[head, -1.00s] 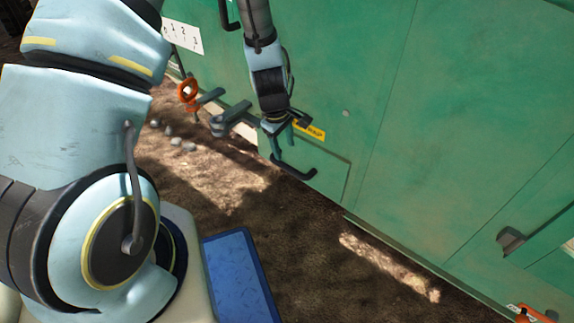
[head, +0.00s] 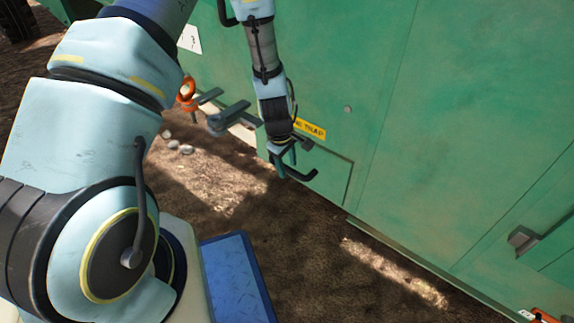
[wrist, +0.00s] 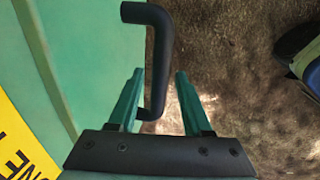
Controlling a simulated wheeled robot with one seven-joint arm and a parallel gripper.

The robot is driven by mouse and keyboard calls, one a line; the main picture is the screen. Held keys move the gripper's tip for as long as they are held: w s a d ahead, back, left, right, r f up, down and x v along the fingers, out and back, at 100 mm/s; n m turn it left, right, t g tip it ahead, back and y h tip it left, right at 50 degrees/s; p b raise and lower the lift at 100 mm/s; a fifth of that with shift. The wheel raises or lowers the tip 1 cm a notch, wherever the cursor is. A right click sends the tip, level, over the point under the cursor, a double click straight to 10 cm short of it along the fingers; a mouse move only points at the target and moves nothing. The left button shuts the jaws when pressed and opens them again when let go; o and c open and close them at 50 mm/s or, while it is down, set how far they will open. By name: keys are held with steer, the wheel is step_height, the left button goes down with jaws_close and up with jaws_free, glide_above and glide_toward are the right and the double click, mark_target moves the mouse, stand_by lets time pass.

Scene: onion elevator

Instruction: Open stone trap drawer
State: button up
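The stone trap drawer (head: 328,172) is a green panel low on the green machine, flush with its face and looking shut. A yellow label reading "TRAP" (head: 311,129) sits at its upper edge. Its black bar handle (head: 303,177) sticks out from the front and also shows in the wrist view (wrist: 158,50). My gripper (head: 282,153) is at the handle's left part in the head view. In the wrist view my gripper (wrist: 157,85) has its two green fingers apart, with the handle bar between them, nearer the left finger. Whether that finger touches the bar cannot be told.
An orange ring-shaped part (head: 187,90) and a grey bracket (head: 228,118) stick out left of the drawer. A blue-rimmed panel (head: 235,275) is beside my base. Bare ground lies in front of the drawer.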

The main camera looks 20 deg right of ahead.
jaws_close()
stand_by(1.2)
